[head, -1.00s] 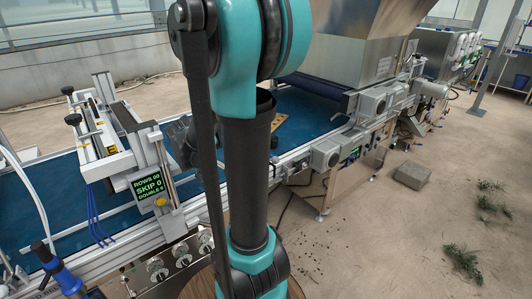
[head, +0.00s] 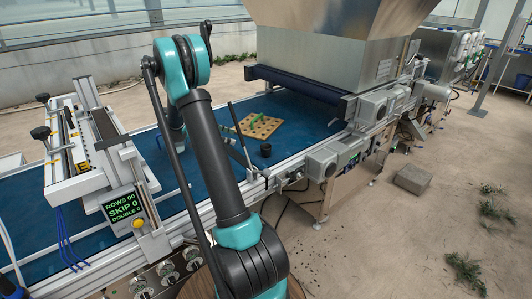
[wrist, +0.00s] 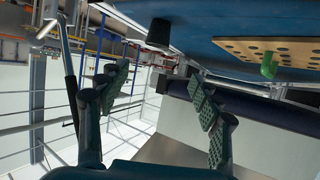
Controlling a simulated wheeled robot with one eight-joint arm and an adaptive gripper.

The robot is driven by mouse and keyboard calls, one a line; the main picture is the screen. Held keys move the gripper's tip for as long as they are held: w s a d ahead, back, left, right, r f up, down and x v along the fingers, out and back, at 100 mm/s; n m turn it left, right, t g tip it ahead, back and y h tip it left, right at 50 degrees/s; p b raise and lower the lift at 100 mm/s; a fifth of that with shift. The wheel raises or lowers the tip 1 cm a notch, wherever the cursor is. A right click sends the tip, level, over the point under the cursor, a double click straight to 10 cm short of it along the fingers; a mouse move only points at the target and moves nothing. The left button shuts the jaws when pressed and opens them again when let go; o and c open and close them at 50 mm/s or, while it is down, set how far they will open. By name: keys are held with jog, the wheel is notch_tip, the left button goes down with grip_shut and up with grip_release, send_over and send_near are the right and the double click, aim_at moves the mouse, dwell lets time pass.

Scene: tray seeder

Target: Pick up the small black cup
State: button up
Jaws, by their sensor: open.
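The small black cup (head: 266,150) stands on the blue belt, just in front of a wooden board, near the belt's front rail. In the wrist view the cup (wrist: 160,33) appears upside down near the top, beyond the fingertips and apart from them. My gripper (wrist: 158,98) is open, with its green ribbed pads well apart and nothing between them. In the head view I cannot make out the gripper clearly; my arm link hides much of that area.
The wooden board (head: 270,126) with rows of holes and a green piece (head: 256,120) lies right behind the cup. A dark upright lever (head: 238,132) stands left of the cup. The metal hopper (head: 330,60) rises behind. Blue belt (head: 305,116) is clear right of the board.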

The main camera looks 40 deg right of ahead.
send_near(266, 147)
jog(key=s+d, duration=0.2)
jog(key=s, duration=0.1)
jog(key=shift+d, duration=0.4)
jog(key=shift+s+a+f+x, duration=0.1)
jog(key=shift+x, duration=1.3)
jog(key=shift+s+a+f+x, duration=0.1)
jog(key=shift+f+x, duration=0.05)
jog(key=shift+x, duration=1.3)
jog(key=shift+c, duration=0.5)
jog(key=c, duration=0.8)
